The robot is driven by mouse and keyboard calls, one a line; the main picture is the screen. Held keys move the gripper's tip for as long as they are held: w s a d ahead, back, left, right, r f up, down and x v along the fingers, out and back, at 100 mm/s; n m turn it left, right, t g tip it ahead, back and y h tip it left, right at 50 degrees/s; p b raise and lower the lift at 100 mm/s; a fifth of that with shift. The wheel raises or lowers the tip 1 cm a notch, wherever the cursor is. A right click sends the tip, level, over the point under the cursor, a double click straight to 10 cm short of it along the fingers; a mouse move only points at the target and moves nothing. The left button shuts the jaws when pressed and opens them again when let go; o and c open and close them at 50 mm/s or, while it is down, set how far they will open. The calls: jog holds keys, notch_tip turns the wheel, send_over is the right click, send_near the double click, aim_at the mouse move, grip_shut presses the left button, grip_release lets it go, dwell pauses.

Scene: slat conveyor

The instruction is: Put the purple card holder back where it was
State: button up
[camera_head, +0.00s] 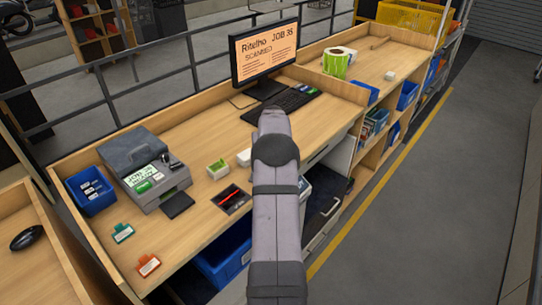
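I see no purple card holder in the head view. My grey arm fills the middle of the picture, and its far end hides my gripper and part of the counter behind it. A teal card holder (122,233) and an orange card holder (148,265) stand on the counter's front left, apart from each other. A small green-and-white holder (218,169) stands left of my arm. A dark scanner plate (232,199) with a red line lies in front of it. The monitor (265,52) reads "JOB 35 SCANNED".
A grey printer (148,170) and a blue bin (91,191) stand at the left. A white block (244,158) sits beside my arm. A keyboard (280,106) lies before the monitor. Bare wood surrounds the card holders.

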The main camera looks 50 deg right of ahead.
jog(key=shift+f, duration=0.15)
jog(key=shift+f, duration=0.1)
jog(key=o, duration=1)
jog(key=shift+o, duration=0.2)
jog(key=shift+r, duration=0.25)
jog(key=b+v, duration=0.4)
jog(key=v, duration=0.8)
